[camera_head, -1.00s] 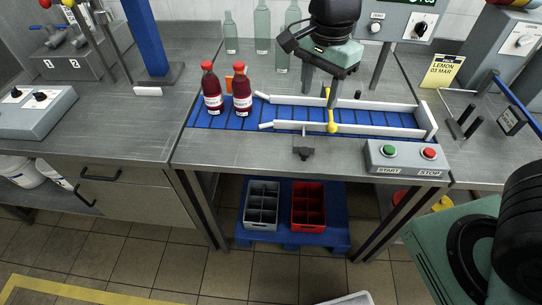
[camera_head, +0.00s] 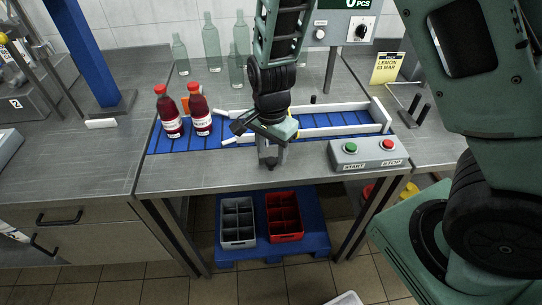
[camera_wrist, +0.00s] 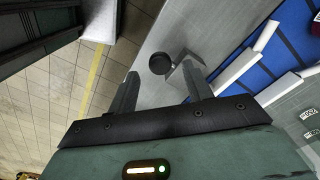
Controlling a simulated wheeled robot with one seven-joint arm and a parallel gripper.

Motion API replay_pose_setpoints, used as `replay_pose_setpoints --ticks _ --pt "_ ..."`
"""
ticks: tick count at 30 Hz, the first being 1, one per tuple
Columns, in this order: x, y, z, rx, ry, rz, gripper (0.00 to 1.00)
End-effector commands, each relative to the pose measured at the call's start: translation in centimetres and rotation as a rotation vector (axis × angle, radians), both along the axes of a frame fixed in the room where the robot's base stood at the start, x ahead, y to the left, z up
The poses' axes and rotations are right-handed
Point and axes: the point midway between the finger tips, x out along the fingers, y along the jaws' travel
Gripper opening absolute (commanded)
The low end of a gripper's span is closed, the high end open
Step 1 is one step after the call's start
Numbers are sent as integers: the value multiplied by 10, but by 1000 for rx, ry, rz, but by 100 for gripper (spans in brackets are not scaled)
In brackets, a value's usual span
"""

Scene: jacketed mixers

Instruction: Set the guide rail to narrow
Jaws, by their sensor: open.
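The guide rail's white bars (camera_head: 345,130) run along the blue conveyor (camera_head: 230,128), and their near ends (camera_wrist: 238,70) show in the wrist view. In the wrist view a round black knob (camera_wrist: 160,64) shows over the steel tabletop, between the fingertips in the picture. The two fingers are spread apart with nothing held. I cannot tell how far below the fingertips the knob lies.
Two red bottles (camera_head: 170,115) stand on the conveyor's left end. A start/stop box (camera_head: 368,152) sits right of my gripper. Clear bottles (camera_head: 211,42) stand behind. Grey (camera_head: 237,222) and red (camera_head: 285,217) crates lie on a blue pallet below.

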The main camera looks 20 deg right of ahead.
Motion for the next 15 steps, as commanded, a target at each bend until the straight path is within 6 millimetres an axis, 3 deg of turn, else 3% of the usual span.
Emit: replay_pose_setpoints --ticks 6,15 --pt "0 0 -23 1 0 -1 50" --pt "0 0 -27 1 0 -1 50"
